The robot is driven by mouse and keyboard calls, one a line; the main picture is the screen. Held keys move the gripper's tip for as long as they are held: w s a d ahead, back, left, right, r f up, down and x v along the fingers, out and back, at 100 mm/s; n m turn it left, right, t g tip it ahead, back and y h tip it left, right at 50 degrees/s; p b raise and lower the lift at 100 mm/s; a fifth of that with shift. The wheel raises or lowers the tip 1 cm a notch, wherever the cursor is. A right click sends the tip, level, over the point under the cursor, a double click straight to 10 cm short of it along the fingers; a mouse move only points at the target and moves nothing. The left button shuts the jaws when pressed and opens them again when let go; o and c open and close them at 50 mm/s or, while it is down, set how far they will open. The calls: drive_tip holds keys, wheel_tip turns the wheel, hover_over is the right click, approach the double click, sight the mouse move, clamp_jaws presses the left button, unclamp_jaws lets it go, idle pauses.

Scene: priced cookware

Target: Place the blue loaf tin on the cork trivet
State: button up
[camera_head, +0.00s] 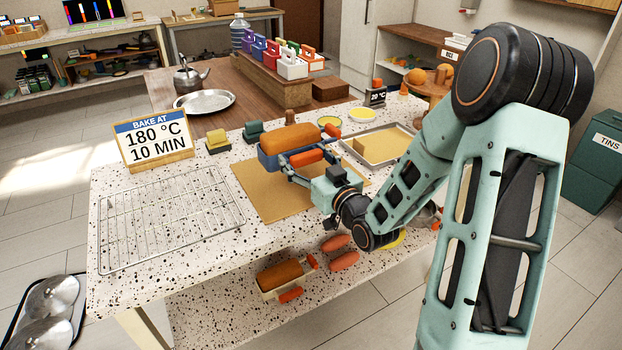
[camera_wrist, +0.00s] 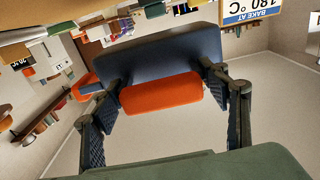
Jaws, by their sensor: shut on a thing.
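The tin appears level over the back of a flat tan, cork-coloured mat (camera_head: 262,203), which I take for the cork trivet. Tin and arm hide part of the mat. I cannot tell whether the tin touches it.
A wire rack (camera_head: 165,222) lies left on the speckled counter, before a bake sign (camera_head: 153,140). A metal tray (camera_head: 378,133) stands right of the tin. Small yellow and green blocks (camera_head: 217,141) are left of it. Another loaf tin (camera_head: 280,291) sits on the lower shelf.

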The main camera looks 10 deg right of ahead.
drive_tip(key=f, duration=0.1)
drive_tip(key=w+d+f, duration=0.1)
drive_tip(key=w+f+b, duration=0.1)
drive_tip(key=shift+d, duration=0.4)
drive_tip(key=f, duration=0.2)
drive_tip(key=f+b, duration=0.1)
drive_tip(key=shift+w+d+f+b, duration=0.2)
drive_tip(key=shift+f+b, duration=0.1)
drive_tip(key=shift+f, duration=0.1)
drive_tip(key=shift+r, duration=0.1)
drive_tip(key=o, duration=0.8)
drive_tip(key=shift+f, duration=0.25)
drive_tip(key=o, duration=0.5)
drive_tip(key=shift+r, duration=0.1)
drive_tip(key=shift+r, duration=0.1)
drive_tip(key=v, duration=1.2)
drive_tip(key=shift+s, duration=0.1)
drive_tip(key=shift+r, duration=0.1)
